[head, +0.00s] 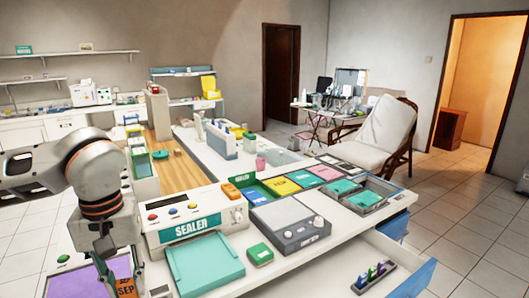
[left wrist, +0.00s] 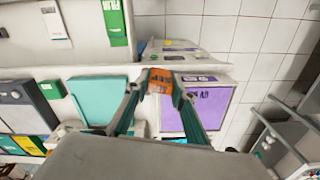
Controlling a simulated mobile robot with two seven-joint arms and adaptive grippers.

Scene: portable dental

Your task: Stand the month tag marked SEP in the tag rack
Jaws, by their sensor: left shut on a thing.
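The orange tag marked SEP (head: 126,287) is held at the bottom left of the head view. My left gripper (head: 112,280) is shut on it. In the left wrist view the orange tag (left wrist: 160,81) sits between the fingertips, near a purple panel (left wrist: 208,108). A small dark rack (head: 374,278) with several coloured upright pieces is in the open drawer at the lower right; I cannot tell whether it is the tag rack. My right gripper is not in view.
The white sealer (head: 192,218) with a teal tray (head: 205,266) stands right of my left gripper. A grey control box (head: 290,224), a green block (head: 260,254) and coloured trays occupy the counter. The open drawer (head: 412,281) juts out at the front right.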

